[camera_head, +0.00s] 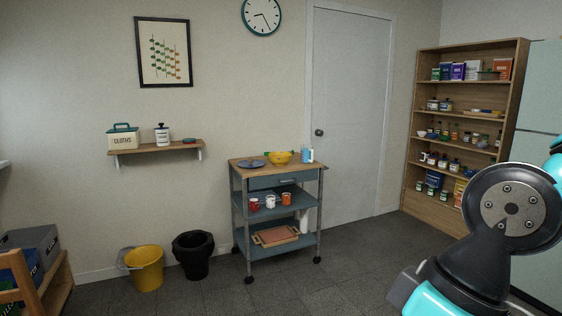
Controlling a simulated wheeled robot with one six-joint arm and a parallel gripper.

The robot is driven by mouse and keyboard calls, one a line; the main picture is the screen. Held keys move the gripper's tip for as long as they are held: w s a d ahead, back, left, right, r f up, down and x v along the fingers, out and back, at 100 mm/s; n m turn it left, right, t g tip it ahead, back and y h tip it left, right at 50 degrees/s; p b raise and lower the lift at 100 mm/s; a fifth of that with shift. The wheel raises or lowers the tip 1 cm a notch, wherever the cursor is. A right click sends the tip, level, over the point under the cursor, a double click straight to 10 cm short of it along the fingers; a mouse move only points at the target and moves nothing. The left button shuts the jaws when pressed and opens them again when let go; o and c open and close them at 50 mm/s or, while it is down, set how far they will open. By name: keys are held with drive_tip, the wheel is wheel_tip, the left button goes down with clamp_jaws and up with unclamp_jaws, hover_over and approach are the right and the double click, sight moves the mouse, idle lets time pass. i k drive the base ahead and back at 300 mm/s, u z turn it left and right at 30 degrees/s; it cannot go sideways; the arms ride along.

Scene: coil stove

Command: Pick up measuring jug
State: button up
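I cannot make out a measuring jug for certain in the head view. A small blue and white item (307,155) stands at the right end of the trolley's wooden top, too small to identify. Mugs (270,201) in red and white stand on the trolley's middle shelf. Part of my arm, black and teal, fills the lower right. My gripper is out of view.
The trolley (262,171) stands against the wall, with a yellow bowl (279,157) on top. A yellow bucket (145,268) and black bin (193,255) stand left of it. A stocked bookcase (411,150) is at right. The floor in front is clear.

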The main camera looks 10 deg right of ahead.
sight(307, 153)
drive_tip(key=z, duration=0.3)
drive_tip(key=i, duration=0.75)
drive_tip(key=z, duration=0.85)
drive_tip(key=i, duration=2.2)
drive_tip(key=z, duration=0.3)
drive_tip(key=i, duration=1.85)
drive_tip(key=u, duration=0.55)
drive_tip(key=i, duration=0.95)
drive_tip(key=u, duration=1.45)
drive_tip(key=i, duration=1.2)
drive_tip(key=u, duration=0.8)
